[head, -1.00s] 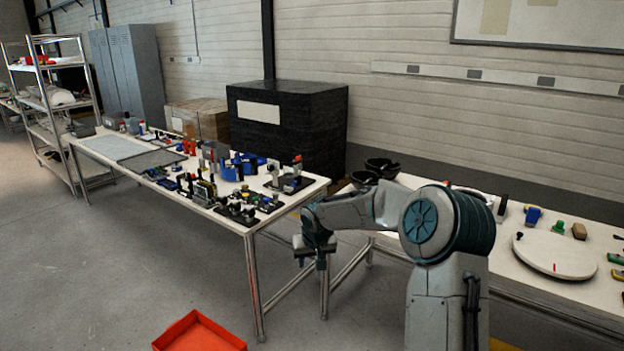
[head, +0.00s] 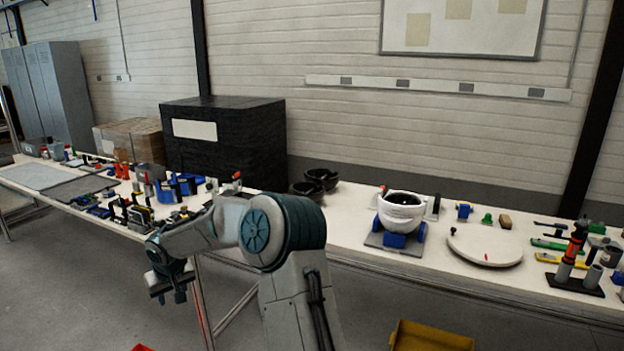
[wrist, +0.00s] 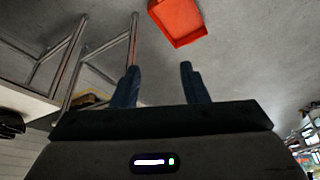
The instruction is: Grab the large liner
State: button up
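Two dark bowl-shaped pieces, which look like liners, sit close together on the back left of the right-hand table in the head view: a farther one (head: 322,176) and a nearer, lower one (head: 305,188). I cannot tell from here which is the large liner. A white helmet shell (head: 401,214) with a dark inside stands on a fixture with blue parts to their right. My gripper (head: 170,284) hangs low in front of the tables, well away from the dark pieces. In the wrist view its two fingers (wrist: 160,84) are apart with only floor between them.
The left table (head: 75,190) holds many small parts. A round white turntable (head: 485,248), tools and small blocks fill the right table. A black-wrapped box (head: 225,145) stands behind. A yellow bin (head: 432,336) and a red bin (wrist: 180,20) are on the floor.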

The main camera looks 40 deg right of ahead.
aim_at(322, 181)
jog(key=z, duration=0.1)
jog(key=i, duration=1.8)
jog(key=z, duration=0.9)
jog(key=i, duration=1.4)
jog(key=z, duration=0.95)
jog(key=i, duration=0.5)
jog(key=z, duration=0.15)
